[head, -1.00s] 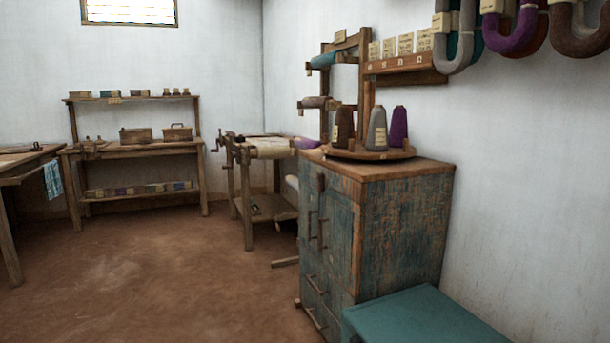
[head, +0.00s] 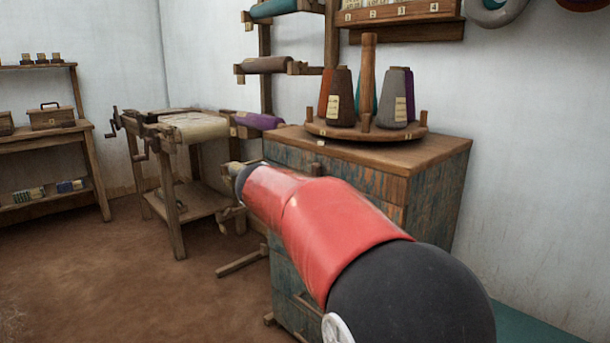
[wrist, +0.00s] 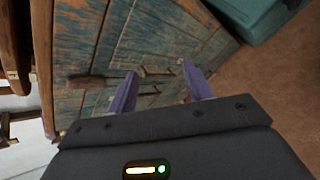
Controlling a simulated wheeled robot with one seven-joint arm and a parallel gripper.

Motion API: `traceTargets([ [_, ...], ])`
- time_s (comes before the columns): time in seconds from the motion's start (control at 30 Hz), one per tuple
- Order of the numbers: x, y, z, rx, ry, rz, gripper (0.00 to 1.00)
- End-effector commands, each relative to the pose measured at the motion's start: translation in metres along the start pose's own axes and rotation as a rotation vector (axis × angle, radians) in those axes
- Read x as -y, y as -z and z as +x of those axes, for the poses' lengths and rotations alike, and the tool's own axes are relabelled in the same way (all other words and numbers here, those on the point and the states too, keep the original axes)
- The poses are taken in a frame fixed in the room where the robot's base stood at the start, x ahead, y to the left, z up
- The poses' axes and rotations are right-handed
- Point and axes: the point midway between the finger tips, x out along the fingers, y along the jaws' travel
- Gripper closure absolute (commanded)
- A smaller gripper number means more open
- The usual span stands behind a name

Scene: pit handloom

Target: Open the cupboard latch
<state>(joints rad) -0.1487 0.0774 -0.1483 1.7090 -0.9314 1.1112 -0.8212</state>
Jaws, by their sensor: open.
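The cupboard (head: 440,190), with worn blue-green paint and a brown wooden top, stands at the right in the head view. My red and black arm covers most of its front there and hides the latch. In the wrist view the cupboard front (wrist: 120,45) appears turned sideways. The brown wooden latch (wrist: 86,82) lies on it, left of my fingers. My gripper (wrist: 160,68) is open, with two purple fingers apart and nothing held between them. The door handles (wrist: 155,72) show between and beyond the fingertips. Contact with the front cannot be told.
A round stand with yarn cones (head: 366,130) sits on the cupboard top. A wooden winding frame (head: 180,130) stands left of the cupboard. A teal chest (wrist: 262,25) is beside the cupboard. Brown floor (head: 130,290) is clear at the front left.

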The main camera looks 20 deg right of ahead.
Motion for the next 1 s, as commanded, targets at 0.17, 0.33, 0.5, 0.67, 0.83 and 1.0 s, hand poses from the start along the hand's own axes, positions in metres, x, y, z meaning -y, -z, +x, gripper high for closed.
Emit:
traceTargets([
  [0.17,-0.087,0.033,0.028,0.303,-0.127,-0.413,0.49],
  [0.33,-0.136,0.061,0.031,0.529,-0.189,-0.668,0.49],
  [0.5,-0.156,0.073,0.03,0.634,-0.208,-0.768,0.49],
  [0.67,-0.165,0.066,0.043,0.647,-0.208,-0.779,0.49],
  [0.83,-0.175,0.052,0.066,0.645,-0.206,-0.778,0.49],
  [1.0,-0.184,0.043,0.083,0.644,-0.208,-0.778,0.49],
])
